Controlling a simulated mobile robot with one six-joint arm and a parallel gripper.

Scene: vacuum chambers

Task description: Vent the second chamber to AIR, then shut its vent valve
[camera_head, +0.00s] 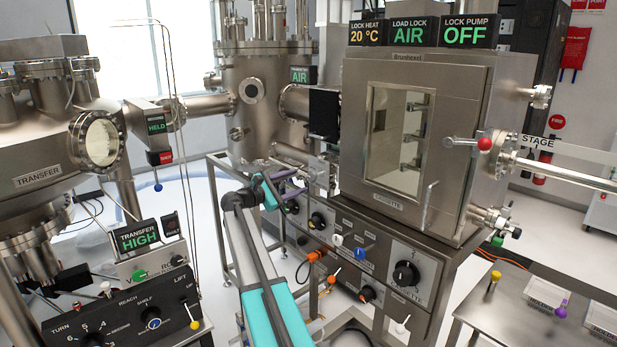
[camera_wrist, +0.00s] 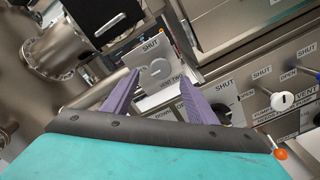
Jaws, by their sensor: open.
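The vent valve plate (camera_wrist: 150,82) marked VENT TWO, with SHUT printed at its top, shows ahead of my gripper in the wrist view. A round grey hub (camera_wrist: 157,67) sits on it. My gripper (camera_wrist: 160,90) is open, its purple fingers apart on either side of the plate's lower part, with nothing between them. Contact with the valve cannot be told. In the head view my gripper (camera_head: 291,193) is in front of the frame under the rear steel chamber (camera_head: 252,95). A display on that chamber (camera_head: 301,75) reads AIR; its small heading is hard to read.
The load lock (camera_head: 462,140) stands right, its display (camera_head: 408,34) reading AIR. Its knob panel (camera_head: 385,262) is close to my arm. The transfer chamber (camera_head: 40,150) is left, its display (camera_head: 137,237) reading HIGH. A bench (camera_head: 510,310) stands front right.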

